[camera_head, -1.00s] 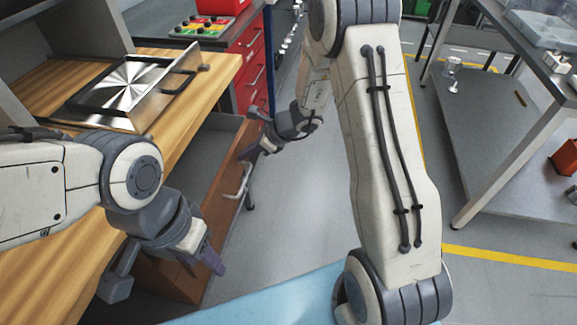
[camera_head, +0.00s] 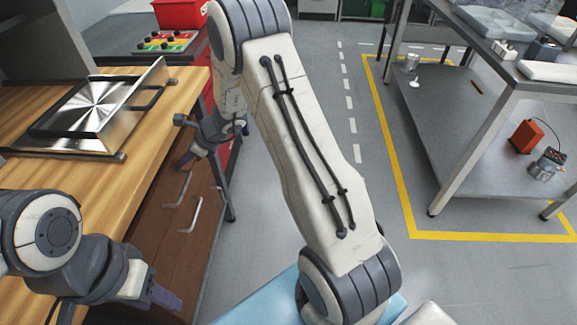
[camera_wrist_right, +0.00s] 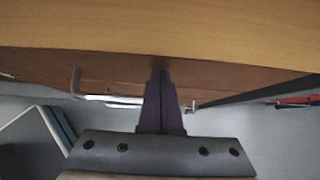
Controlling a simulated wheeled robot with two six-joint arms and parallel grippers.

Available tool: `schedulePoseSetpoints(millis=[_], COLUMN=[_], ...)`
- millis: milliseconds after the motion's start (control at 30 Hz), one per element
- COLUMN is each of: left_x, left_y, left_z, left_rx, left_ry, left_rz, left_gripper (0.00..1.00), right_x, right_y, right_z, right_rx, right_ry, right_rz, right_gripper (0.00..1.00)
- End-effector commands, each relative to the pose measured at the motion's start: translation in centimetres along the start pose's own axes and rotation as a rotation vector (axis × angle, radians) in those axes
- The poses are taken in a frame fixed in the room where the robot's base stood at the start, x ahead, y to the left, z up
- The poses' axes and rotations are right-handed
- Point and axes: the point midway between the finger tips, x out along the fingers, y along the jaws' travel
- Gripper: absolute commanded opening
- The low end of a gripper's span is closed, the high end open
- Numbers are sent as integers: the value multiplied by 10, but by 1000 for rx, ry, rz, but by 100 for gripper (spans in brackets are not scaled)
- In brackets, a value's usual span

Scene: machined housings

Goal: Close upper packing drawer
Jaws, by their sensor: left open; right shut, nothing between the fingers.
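The packing bench has a brown drawer front with two metal handles, an upper handle (camera_head: 180,190) and a lower handle (camera_head: 195,214). The upper drawer (camera_head: 173,183) looks pushed in under the wooden top, with no inside showing. My right gripper (camera_head: 186,161) is shut and empty at the drawer front, near its far end. In the right wrist view its fingers (camera_wrist_right: 161,76) point at the brown front (camera_wrist_right: 210,72) just below the wooden edge; contact cannot be told. My left gripper (camera_head: 163,297) is open and empty at lower left, beside the bench.
A metal tray-like box (camera_head: 95,110) lies on the wooden bench top (camera_head: 165,135). A red cabinet (camera_head: 231,155) stands beyond the bench. A grey table with a lower shelf (camera_head: 440,130) stands at right. The floor between is clear.

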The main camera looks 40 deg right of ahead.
Motion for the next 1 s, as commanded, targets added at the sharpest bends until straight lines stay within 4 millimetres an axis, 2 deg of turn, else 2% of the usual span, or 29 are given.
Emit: schedulePoseSetpoints(millis=[33,167,600,767,1000], left_x=[1,0,-12,-13,-13], left_y=[0,0,1,1,1], left_z=[0,0,-1,-1,-1], left_rx=[0,0,0,0,0], left_ry=[0,0,0,0,0], left_rz=[0,0,0,0,0], left_gripper=[50,50,50,50,50], right_x=[3,0,-70,-78,-75], right_y=[2,2,-1,0,2], right_z=[6,7,1,-1,2], right_rx=[-7,-7,1,1,-3], right_ry=[-13,-15,-7,-4,-3], right_rz=[5,5,-4,-3,2], right_gripper=[0,0,0,0,0])
